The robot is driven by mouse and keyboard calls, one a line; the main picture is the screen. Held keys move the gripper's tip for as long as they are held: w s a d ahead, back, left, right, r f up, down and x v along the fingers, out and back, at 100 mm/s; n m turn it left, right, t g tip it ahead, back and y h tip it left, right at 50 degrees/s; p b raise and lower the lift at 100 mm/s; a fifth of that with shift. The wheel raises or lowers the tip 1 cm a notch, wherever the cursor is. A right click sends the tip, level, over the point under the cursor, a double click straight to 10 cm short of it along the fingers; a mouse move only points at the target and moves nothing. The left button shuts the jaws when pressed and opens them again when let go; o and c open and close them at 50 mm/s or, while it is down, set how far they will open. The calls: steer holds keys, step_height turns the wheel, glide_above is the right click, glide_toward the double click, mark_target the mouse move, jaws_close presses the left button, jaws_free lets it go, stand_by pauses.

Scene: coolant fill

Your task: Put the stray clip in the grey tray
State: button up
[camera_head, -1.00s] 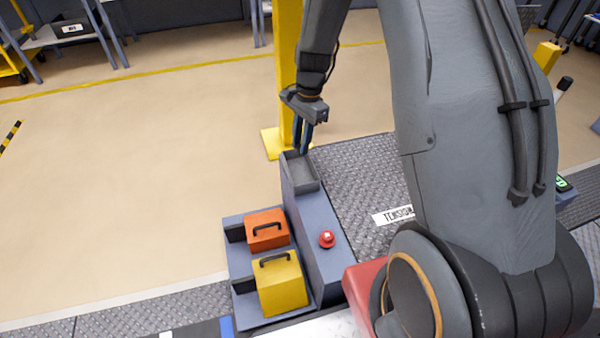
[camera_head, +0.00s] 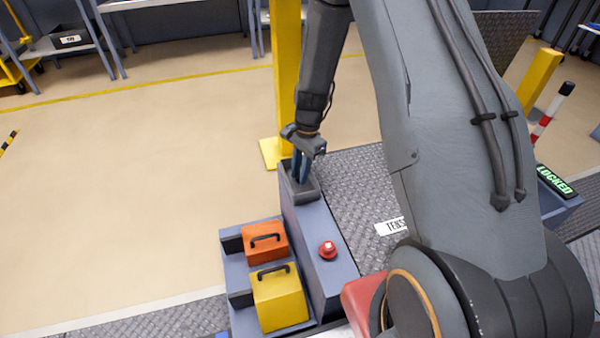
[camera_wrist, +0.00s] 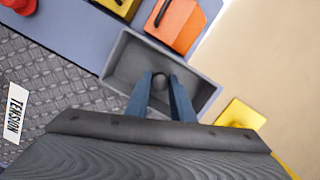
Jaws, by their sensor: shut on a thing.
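The grey tray (camera_head: 311,194) sits on the far end of the blue-grey bench, and it also shows in the wrist view (camera_wrist: 117,62). My gripper (camera_head: 300,180) points down with its blue fingertips at the tray's opening. In the wrist view my gripper (camera_wrist: 162,84) is shut on a small dark rounded thing (camera_wrist: 160,80), probably the clip, held over or inside the tray. I cannot tell whether it touches the tray floor. Most of the clip is hidden by the fingers.
An orange box (camera_head: 265,242) and a yellow box (camera_head: 278,298) with black handles stand on the lower shelf. A red button (camera_head: 327,250) is on the bench top. A yellow post (camera_head: 286,80) rises behind the tray. Metal tread plate (camera_head: 350,190) lies to the right.

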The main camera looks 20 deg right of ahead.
steer(key=o, duration=1)
steer(key=shift+f, duration=0.1)
step_height(320, 180, up, 12)
steer(key=d+p, duration=0.2)
steer(key=p, duration=0.2)
steer(key=s+a+r+n, duration=0.4)
steer(key=a+r, duration=0.2)
steer(key=a, duration=0.3)
steer(key=s+a+r+n, duration=0.3)
steer(key=s+a+n, duration=0.1)
steer(key=s, duration=0.5)
steer(key=s+a+r+n, duration=0.2)
steer(key=s+a+n, duration=0.2)
steer(key=s+n, duration=0.2)
steer(key=s+a+r+n+h, duration=0.1)
steer(key=s+a+r+n, duration=0.2)
steer(key=s, duration=0.8)
steer(key=a+n, duration=0.1)
steer(key=n, duration=0.1)
steer(key=shift+s+a+r+n+t, duration=0.2)
steer(key=shift+s+r+n+t, duration=0.1)
steer(key=shift+s+r+n, duration=0.1)
